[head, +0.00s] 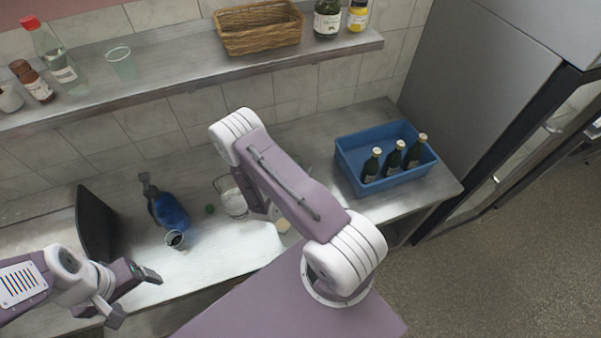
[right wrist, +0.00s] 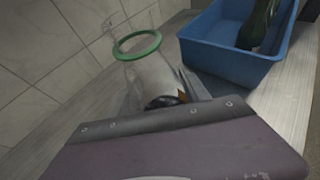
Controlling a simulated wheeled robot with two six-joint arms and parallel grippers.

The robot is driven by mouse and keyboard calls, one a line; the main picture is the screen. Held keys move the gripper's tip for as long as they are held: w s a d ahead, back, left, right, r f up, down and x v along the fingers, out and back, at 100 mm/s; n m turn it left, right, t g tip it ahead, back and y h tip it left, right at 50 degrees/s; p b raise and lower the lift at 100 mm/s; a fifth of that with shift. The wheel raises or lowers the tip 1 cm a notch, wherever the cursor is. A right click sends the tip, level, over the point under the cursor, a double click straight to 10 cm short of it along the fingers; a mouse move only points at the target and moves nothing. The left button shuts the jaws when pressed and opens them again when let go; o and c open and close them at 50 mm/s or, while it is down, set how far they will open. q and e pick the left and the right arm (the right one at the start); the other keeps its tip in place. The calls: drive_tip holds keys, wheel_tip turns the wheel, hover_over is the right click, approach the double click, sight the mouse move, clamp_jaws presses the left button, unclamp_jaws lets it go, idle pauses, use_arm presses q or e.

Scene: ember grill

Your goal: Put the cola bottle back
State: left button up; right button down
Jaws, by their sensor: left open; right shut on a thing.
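A blue crate (head: 352,160) stands at the right end of the counter, with three dark green bottles (head: 394,158) upright in it. It also shows in the right wrist view (right wrist: 225,62). My right gripper (right wrist: 180,97) is shut on a mostly hidden thing with a dark top and an orange-brown patch (right wrist: 166,102), seemingly the cola bottle. It is left of and apart from the crate in the right wrist view. My own arm hides this gripper and the held thing in the head view. My left gripper (head: 133,296) is open and empty over the counter's front left.
A clear vessel with a green rim (right wrist: 137,45) stands close behind the held thing. A blue bottle (head: 172,212), a cup (head: 176,241) and a clear jar (head: 233,203) stand left of my right arm. A shelf (head: 190,82) runs above. A fridge (head: 480,90) is at the right.

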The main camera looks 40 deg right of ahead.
wheel_tip(320, 180, down, 4)
drive_tip(key=shift+s+r+p, duration=0.1)
drive_tip(key=shift+p, duration=0.2)
drive_tip(key=c, duration=0.9)
unclamp_jaws()
drive_tip(key=shift+c, duration=0.2)
drive_tip(key=o, duration=0.4)
drive_tip(key=shift+d, duration=0.1)
